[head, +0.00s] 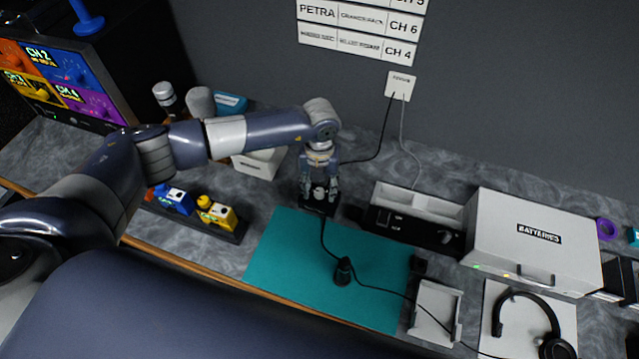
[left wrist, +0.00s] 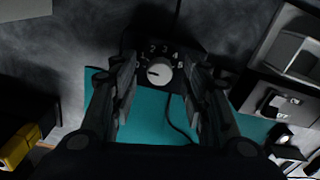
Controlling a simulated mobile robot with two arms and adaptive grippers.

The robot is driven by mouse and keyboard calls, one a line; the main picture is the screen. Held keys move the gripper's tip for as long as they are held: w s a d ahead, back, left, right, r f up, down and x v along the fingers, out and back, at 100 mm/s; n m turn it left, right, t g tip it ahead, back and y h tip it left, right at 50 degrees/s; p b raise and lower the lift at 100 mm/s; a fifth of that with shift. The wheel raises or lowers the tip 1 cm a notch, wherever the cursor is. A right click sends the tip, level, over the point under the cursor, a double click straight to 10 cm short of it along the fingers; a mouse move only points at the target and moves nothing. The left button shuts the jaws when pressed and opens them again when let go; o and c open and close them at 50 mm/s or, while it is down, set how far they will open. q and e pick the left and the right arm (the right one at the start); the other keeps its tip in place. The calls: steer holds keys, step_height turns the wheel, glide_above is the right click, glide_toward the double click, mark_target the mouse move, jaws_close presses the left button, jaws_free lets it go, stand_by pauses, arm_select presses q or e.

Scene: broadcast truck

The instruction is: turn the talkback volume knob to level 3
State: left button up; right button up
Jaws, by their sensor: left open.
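The talkback volume knob is a pale round knob (left wrist: 158,71) on a small black box (left wrist: 190,47), with white numbers arched above it. A dark mark on the knob appears to point left, below the low numbers; its exact level is hard to read. My left gripper (head: 319,192) points down over the box at the back edge of the teal mat. In the left wrist view the left gripper (left wrist: 160,95) is open, its fingers on either side of the knob with gaps visible. The knob also shows small between the fingers in the head view (head: 318,193). My right gripper is out of view.
A teal mat (head: 290,262) carries a black cable and a small black object (head: 343,272). A black switch panel (head: 412,228) and a white batteries case (head: 535,240) stand right.

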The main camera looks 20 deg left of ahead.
arm_select(q)
steer(key=shift+f, duration=0.3)
jaws_close()
